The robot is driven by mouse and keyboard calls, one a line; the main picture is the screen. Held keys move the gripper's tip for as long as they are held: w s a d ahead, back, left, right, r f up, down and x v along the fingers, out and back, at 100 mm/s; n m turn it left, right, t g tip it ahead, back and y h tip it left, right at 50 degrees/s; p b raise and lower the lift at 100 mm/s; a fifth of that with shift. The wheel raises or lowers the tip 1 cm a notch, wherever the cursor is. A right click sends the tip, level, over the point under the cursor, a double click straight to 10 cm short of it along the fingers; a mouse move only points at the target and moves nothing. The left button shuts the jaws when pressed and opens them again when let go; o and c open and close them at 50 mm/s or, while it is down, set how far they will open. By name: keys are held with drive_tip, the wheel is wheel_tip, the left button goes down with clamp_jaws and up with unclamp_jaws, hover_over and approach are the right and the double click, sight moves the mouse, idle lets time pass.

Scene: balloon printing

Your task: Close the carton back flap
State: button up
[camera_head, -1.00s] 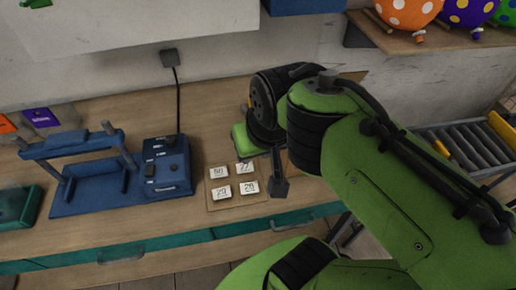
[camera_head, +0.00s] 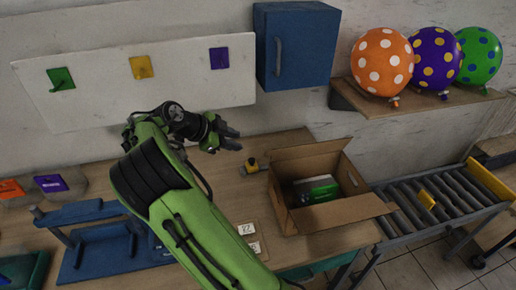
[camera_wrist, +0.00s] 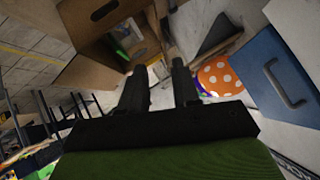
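The open brown carton (camera_head: 268,190) stands on the table right of centre in the head view. A flap at its back (camera_head: 308,150) stands open, and its front flap (camera_head: 345,212) hangs outward. A green item (camera_head: 318,190) lies inside with darker contents. My gripper (camera_head: 235,138) is up and to the left of the carton, near its back side, and apart from it. In the wrist view, the two fingers of my gripper (camera_wrist: 159,68) are spread with nothing between them. The carton (camera_wrist: 85,20) shows there beyond the fingers, at the upper left.
A yellow tape tool (camera_head: 252,166) lies left of the carton. A blue wall cabinet (camera_head: 295,45) hangs behind, and a shelf (camera_head: 425,110) holds dotted balloons. A roller conveyor (camera_head: 440,205) stands to the right. Number cards (camera_head: 250,238) lie beside my arm.

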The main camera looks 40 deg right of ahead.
sight(267, 152)
drive_tip(key=x, duration=1.6)
drive_tip(key=shift+s, duration=0.15)
drive_tip(key=shift+a, duration=0.1)
clamp_jaws()
idle(0.4)
